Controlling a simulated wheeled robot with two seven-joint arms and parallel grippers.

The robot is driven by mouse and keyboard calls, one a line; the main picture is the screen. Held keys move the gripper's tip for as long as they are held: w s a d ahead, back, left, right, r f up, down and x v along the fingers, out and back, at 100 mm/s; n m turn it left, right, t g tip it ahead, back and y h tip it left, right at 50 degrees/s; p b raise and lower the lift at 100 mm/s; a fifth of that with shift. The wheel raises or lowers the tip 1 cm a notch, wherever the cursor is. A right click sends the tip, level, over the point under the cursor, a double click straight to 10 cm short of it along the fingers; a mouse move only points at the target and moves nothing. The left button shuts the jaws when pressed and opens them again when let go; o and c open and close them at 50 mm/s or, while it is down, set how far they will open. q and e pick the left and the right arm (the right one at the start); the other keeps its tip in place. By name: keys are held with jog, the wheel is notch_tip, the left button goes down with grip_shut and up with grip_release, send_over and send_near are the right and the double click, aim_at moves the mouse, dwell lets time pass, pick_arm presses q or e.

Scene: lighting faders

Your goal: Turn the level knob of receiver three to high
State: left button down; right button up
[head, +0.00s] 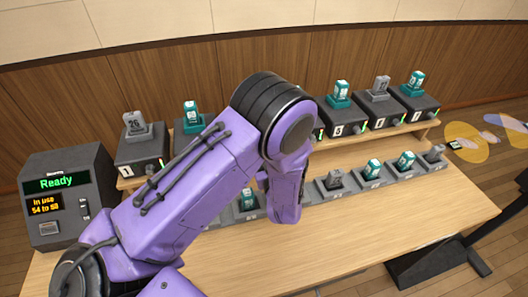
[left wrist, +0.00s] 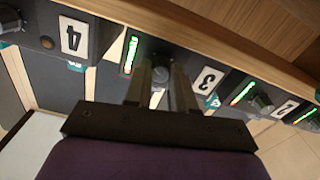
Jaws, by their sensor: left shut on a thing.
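Receiver three shows in the left wrist view, which is upside down, by its white label "3" (left wrist: 207,80). Its round grey level knob (left wrist: 160,74) sits between the two fingers of my left gripper (left wrist: 161,84), which is shut on it. The lit strip (left wrist: 130,53) beside the knob is mostly green, with a reddish part at its lower end in the picture. In the head view my purple left arm hides receiver three and the gripper.
Receiver four (left wrist: 73,34) and receiver two (left wrist: 285,108) flank the held knob closely. Receiver one (head: 140,155) and receiver five (head: 338,130) stand on the wooden shelf. A "Ready" console (head: 70,190) is at the left. The front table top (head: 340,235) is clear.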

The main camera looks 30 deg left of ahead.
pick_arm(q)
jog(key=shift+d+f+m, duration=0.1)
jog(key=shift+f+m, duration=0.1)
jog(key=shift+m, duration=0.8)
jog(key=c, duration=1.2)
grip_release()
jog(key=shift+r, duration=0.1)
jog(key=p+v, duration=0.2)
jog(key=v, duration=0.8)
jog(key=shift+s+d+p, duration=0.15)
jog(key=shift+d+p, duration=0.05)
jog(key=shift+p, duration=0.15)
